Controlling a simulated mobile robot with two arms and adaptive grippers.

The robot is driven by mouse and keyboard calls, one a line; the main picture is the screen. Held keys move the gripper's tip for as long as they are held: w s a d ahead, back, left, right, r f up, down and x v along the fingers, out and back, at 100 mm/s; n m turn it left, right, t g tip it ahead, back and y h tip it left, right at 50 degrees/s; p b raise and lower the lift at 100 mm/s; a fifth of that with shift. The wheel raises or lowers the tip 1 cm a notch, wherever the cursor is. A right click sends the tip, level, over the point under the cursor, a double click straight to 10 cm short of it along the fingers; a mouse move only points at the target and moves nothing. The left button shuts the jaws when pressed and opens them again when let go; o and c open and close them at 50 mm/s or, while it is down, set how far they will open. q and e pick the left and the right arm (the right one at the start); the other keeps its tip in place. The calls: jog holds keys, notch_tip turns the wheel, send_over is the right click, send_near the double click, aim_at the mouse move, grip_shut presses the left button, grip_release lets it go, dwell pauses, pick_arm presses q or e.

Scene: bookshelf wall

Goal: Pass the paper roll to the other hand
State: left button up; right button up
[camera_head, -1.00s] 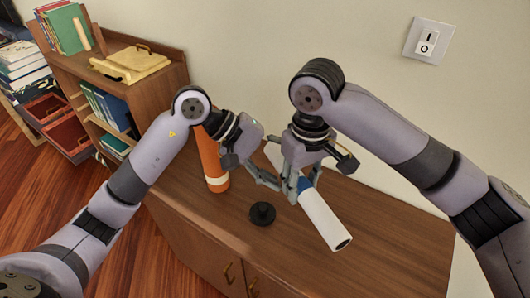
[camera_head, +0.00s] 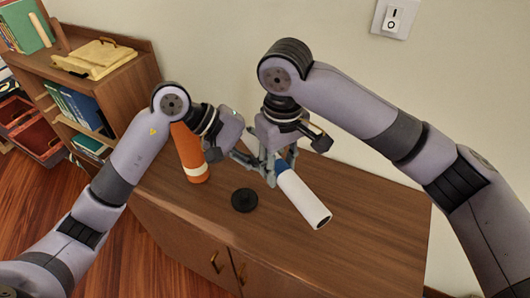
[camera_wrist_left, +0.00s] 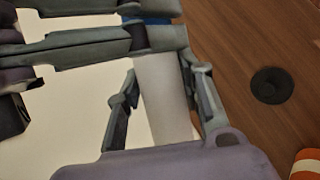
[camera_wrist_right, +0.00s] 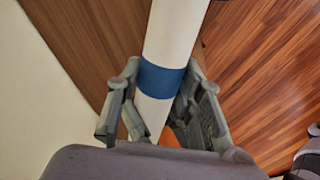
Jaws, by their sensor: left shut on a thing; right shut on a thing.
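The paper roll (camera_head: 303,199) is a white tube with a blue band, tilted above the cabinet top, its open lower end toward the front right. My right gripper (camera_head: 275,168) is shut on it around the blue band; the right wrist view shows the band (camera_wrist_right: 162,80) between its fingers. My left gripper (camera_head: 248,158) reaches in from the left and is shut on the same roll; in the left wrist view the white part (camera_wrist_left: 163,95) lies between its fingers, beside my right gripper's fingers. In the head view, the grippers hide the roll's upper part.
A black round object (camera_head: 244,200) lies on the cabinet top (camera_head: 370,220). A bookshelf (camera_head: 125,90) is at the left. The cabinet's right part is clear.

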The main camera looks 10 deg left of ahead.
pick_arm(q)
jog(key=c, duration=0.4)
jog(key=shift+c, duration=0.5)
pick_arm(e)
jog(key=o, duration=1.3)
jog(key=shift+c, duration=0.2)
jog(key=shift+r, duration=0.1)
